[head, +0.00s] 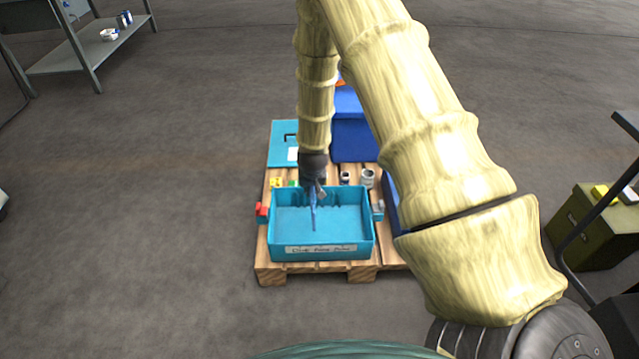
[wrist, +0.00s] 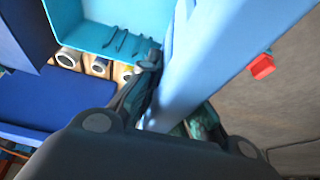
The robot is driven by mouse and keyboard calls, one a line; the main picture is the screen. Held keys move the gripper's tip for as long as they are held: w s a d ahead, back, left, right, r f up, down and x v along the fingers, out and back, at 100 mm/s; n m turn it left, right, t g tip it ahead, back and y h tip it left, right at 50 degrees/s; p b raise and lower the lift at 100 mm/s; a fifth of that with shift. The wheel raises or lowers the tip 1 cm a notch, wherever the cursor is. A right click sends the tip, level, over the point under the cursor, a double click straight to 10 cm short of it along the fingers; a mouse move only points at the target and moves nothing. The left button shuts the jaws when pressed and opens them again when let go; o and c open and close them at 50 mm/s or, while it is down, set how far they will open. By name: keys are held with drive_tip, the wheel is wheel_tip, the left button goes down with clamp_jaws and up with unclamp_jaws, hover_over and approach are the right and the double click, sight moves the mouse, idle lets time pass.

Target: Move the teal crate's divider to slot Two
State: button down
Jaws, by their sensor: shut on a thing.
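The teal crate (head: 320,253) stands on a wooden pallet, with a white label on its front wall. Dark slots show along its wall in the wrist view (wrist: 122,43). My gripper (head: 316,188) is at the crate's back side and is shut on the blue divider (head: 313,215). The divider appears edge-on over the crate's inside in the head view. In the wrist view the divider (wrist: 225,50) is a large pale blue panel between the fingers (wrist: 165,108). I cannot tell whether its lower edge is in a slot or above the crate. The slot names are not readable.
The pallet (head: 270,272) also carries cans (head: 367,178), a yellow item (head: 276,182), a teal panel (head: 284,132) and blue bins (head: 350,140) behind. A red piece (head: 262,210) sits at the crate's left. An olive box (head: 585,230) stands right.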

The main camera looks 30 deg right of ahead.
drive_tip(key=d+f+b, duration=0.3)
drive_tip(key=f+b, duration=0.1)
drive_tip(key=f, duration=0.2)
drive_tip(key=shift+s, duration=0.2)
idle(0.4)
drive_tip(key=shift+p, duration=1.1)
idle(1.9)
drive_tip(key=shift+f+b, duration=0.55)
drive_tip(key=shift+f, duration=0.8)
drive_tip(key=shift+f, duration=0.35)
drive_tip(key=shift+f+b, duration=1.15)
drive_tip(key=shift+f, duration=1.55)
